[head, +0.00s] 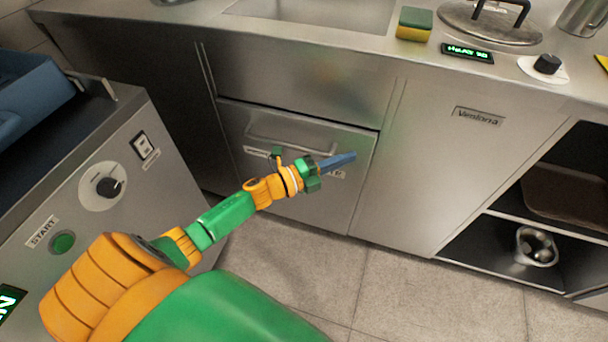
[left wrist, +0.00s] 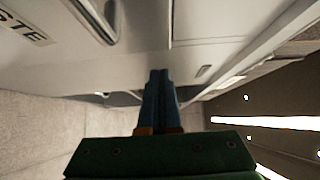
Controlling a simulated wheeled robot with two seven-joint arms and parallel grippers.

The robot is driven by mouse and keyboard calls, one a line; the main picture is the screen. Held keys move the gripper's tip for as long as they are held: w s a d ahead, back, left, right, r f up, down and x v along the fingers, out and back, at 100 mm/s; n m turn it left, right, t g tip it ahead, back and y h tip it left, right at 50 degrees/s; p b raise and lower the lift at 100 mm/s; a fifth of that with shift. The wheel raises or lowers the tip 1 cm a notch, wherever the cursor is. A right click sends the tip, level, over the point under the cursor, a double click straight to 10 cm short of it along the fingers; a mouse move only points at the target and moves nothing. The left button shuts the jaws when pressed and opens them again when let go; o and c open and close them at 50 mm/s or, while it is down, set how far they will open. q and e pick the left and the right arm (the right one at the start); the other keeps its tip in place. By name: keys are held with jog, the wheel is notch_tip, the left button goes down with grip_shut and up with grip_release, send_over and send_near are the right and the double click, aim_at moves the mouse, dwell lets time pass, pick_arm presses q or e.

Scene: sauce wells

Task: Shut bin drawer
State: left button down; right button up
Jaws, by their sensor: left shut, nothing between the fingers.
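The bin drawer (head: 240,128) is a steel front with a bar handle (head: 290,141), low in the counter at the centre of the head view. It looks flush or nearly flush with the panels around it; a thin dark line runs along its top edge. My left gripper (head: 352,156) is shut and empty, its blue fingers in front of the drawer's right part. I cannot tell whether they touch it. My arm hides part of the drawer's label. In the left wrist view the shut fingers (left wrist: 159,74) point at the steel fronts, with part of the handle (left wrist: 97,18) at upper left.
A grey unit with a dial (head: 109,187) and a green start button (head: 63,243) stands close on the left. An open shelf with a metal pot (head: 536,247) is at right. A sponge (head: 414,24) and a lid (head: 490,20) lie on the counter. The tiled floor ahead is clear.

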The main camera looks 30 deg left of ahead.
pick_arm(q)
jog(key=v, duration=0.9)
jog(key=s+a+f+n+g+y, duration=0.1)
jog(key=s+a+f+n+y, duration=0.2)
jog(key=f, duration=0.4)
jog(key=s+a+f+n+g+y, duration=0.1)
jog(key=f+n+y, duration=0.2)
jog(key=f+n, duration=0.25)
jog(key=s+a+f+n+g+y, duration=0.15)
jog(key=f+n, duration=0.25)
jog(key=f, duration=0.4)
jog(key=s+d+f+n+g+y, duration=0.2)
jog(key=s+f+n+g, duration=0.25)
jog(key=s+f, duration=0.5)
jog(key=s+d+f+n+g+p, duration=0.1)
jog(key=s+d+f+n+g, duration=0.15)
jog(key=s, duration=0.65)
jog(key=s+d+f+n+g+p, duration=0.2)
jog(key=s+d+n+g, duration=0.15)
jog(key=s, duration=0.55)
notch_tip(320, 180, up, 16)
jog(key=w+m+p, duration=0.1)
jog(key=p, duration=1.5)
jog(key=shift+r, duration=0.2)
